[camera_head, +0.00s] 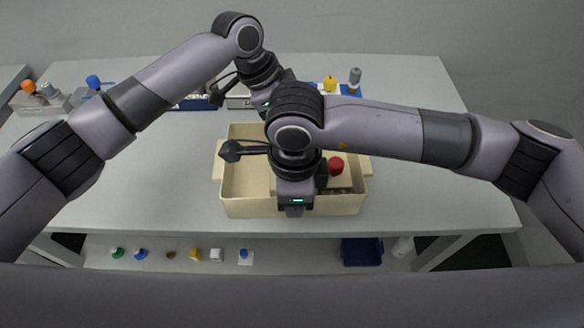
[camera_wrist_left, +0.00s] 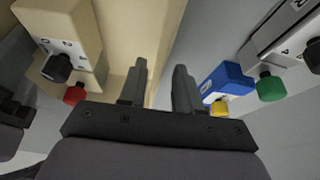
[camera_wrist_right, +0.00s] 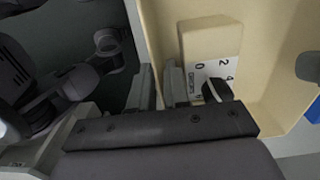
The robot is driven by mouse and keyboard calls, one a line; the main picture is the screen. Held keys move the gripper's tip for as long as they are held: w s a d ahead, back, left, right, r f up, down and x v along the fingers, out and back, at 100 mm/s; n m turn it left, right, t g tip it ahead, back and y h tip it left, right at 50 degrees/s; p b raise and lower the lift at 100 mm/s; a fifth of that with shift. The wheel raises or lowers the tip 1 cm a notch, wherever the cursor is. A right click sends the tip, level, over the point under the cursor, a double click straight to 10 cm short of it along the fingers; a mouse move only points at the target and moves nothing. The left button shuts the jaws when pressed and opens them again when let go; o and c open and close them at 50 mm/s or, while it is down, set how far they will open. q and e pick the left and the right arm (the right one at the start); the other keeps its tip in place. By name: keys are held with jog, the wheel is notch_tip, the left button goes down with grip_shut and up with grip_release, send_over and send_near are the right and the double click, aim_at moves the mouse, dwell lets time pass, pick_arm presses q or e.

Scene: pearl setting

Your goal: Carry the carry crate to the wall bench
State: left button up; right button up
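The beige carry crate (camera_head: 240,208) stands on the grey table (camera_head: 130,190), with beige blocks bearing a red knob (camera_head: 336,165) and a black knob (camera_wrist_right: 216,90) inside. My right gripper (camera_head: 295,210) is at the crate's near wall; in the right wrist view its fingers (camera_wrist_right: 159,85) sit close on both sides of that wall and appear shut on it. My left gripper (camera_head: 268,108) is at the crate's far side; in the left wrist view its fingers (camera_wrist_left: 160,88) are apart, with the crate wall (camera_wrist_left: 158,45) near the left finger. I cannot tell which surface is the wall bench.
More knobbed items stand at the left, by a blue knob (camera_head: 93,82). Below the front edge, a shelf holds several small items and a blue bin (camera_head: 361,252).

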pick_arm(q)
jog(key=shift+d+f, duration=0.2)
jog(key=shift+f, duration=0.3)
pick_arm(e)
jog(key=shift+f, duration=0.55)
pick_arm(q)
jog(key=c, duration=0.4)
pick_arm(e)
grip_shut()
pick_arm(q)
grip_shut()
jog(key=shift+r, duration=0.1)
pick_arm(e)
jog(key=shift+r, duration=0.15)
